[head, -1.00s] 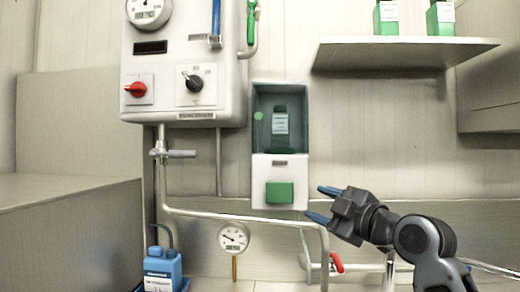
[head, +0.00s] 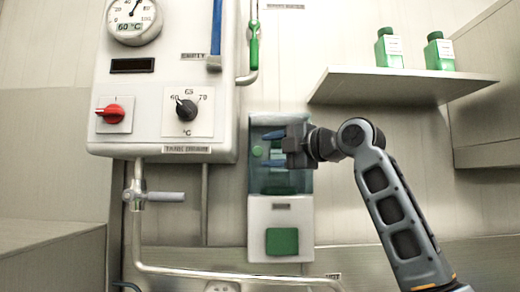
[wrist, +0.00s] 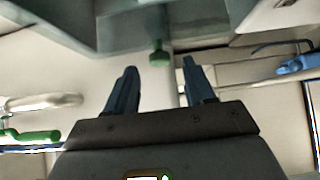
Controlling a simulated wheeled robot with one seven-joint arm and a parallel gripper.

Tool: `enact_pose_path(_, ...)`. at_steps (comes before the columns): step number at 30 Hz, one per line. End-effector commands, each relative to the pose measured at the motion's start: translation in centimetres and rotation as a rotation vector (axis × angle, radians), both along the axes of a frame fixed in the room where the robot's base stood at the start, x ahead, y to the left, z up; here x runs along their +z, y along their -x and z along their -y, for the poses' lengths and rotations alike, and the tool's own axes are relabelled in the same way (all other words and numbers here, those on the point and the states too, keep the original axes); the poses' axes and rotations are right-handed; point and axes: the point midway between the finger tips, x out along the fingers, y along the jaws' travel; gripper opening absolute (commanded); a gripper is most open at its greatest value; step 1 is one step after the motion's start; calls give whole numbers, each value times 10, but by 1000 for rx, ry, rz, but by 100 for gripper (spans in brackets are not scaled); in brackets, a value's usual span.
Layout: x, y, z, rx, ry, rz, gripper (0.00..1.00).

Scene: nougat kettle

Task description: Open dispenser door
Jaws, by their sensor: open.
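The dispenser (head: 281,213) is a white box on the wall with a green push pad (head: 282,242) low on its front. Its clear greenish door (head: 290,186) covers the upper part and looks closed. A small round green knob (head: 257,152) is on the door's left side; in the wrist view the knob (wrist: 158,52) lies just ahead of and between my fingers. My gripper (head: 273,149) is in front of the door, fingers open and empty, tips just right of the knob. In the wrist view my gripper (wrist: 159,65) seems not to touch it. The bottle inside is mostly hidden.
A control box (head: 165,85) with a red switch and black dial is left of the dispenser. A shelf (head: 400,86) with two green bottles is at upper right. A pipe (head: 230,278) runs below.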

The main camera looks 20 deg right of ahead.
Motion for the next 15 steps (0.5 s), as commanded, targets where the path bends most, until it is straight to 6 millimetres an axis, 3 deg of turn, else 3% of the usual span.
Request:
enact_pose_path(6, 1, -25, -12, -1, 0, -1, 54)
enact_pose_path(15, 0, -32, -16, -1, -1, 0, 54)
